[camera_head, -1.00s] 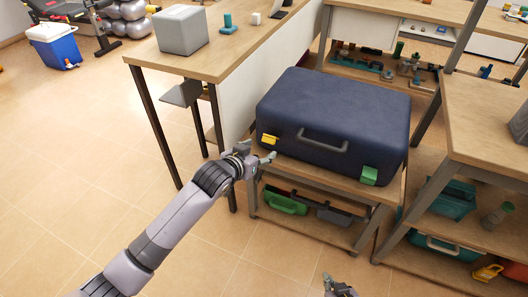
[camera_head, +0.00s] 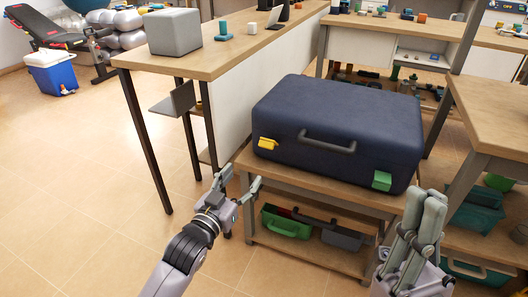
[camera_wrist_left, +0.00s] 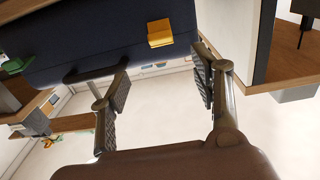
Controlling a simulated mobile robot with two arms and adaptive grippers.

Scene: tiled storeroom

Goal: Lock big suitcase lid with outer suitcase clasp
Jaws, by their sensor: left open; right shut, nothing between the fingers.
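The big dark blue suitcase (camera_head: 340,120) lies flat on a low wooden-topped table, its lid down. Its front has a grey handle (camera_head: 327,143), a yellow clasp (camera_head: 267,143) at the left and a green clasp (camera_head: 381,180) at the right. The left wrist view also shows the yellow clasp (camera_wrist_left: 160,33) and the green clasp (camera_wrist_left: 13,66). My left gripper (camera_head: 238,183) is open and empty, in front of and below the suitcase's left front corner, apart from the yellow clasp. My right gripper (camera_head: 426,197) is shut and empty, right of the green clasp in the picture.
The low table (camera_head: 322,190) has a lower shelf with a green case (camera_head: 286,222) and a grey one. A long workbench (camera_head: 222,58) with a grey box (camera_head: 174,32) stands at left. Another table (camera_head: 495,115) stands close at right.

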